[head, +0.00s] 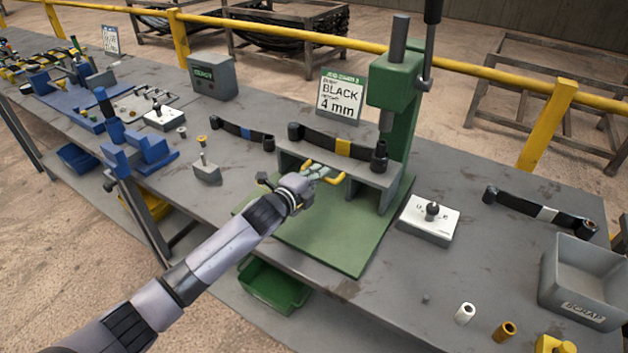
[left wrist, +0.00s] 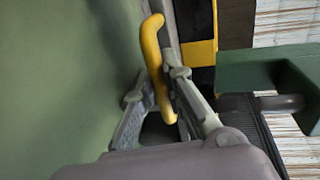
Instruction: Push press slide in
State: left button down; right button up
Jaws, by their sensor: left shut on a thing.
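The press slide (head: 368,193) is a grey carrier on the green base plate (head: 345,258) of the green press (head: 393,82). It bears a black leaf spring (head: 325,141) with a yellow band and a black bush at its right end. A yellow handle (head: 336,178) sticks out of its front. My left gripper (head: 314,172) is shut on the handle. In the left wrist view its fingers (left wrist: 162,105) lie either side of the yellow bar (left wrist: 153,60). The press ram (head: 386,120) is above the slide's right end. My right gripper is not in view.
A grey scrap bin (head: 585,282) and another spring (head: 540,213) are further right. A blue fixture (head: 140,150) stands left. A sign reading BLACK 4 mm (head: 339,98) is behind.

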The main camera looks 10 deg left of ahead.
pick_arm(q)
jog(key=shift+w+r, duration=0.1)
jog(key=shift+r, duration=0.05)
jog(key=c, duration=1.7)
grip_release()
jog(key=shift+w+d, duration=0.1)
jog(key=shift+w, duration=0.1)
jog(key=shift+o, duration=0.2)
jog(key=shift+s, duration=0.2)
jog(key=v, duration=1.2)
jog(key=shift+f, duration=0.2)
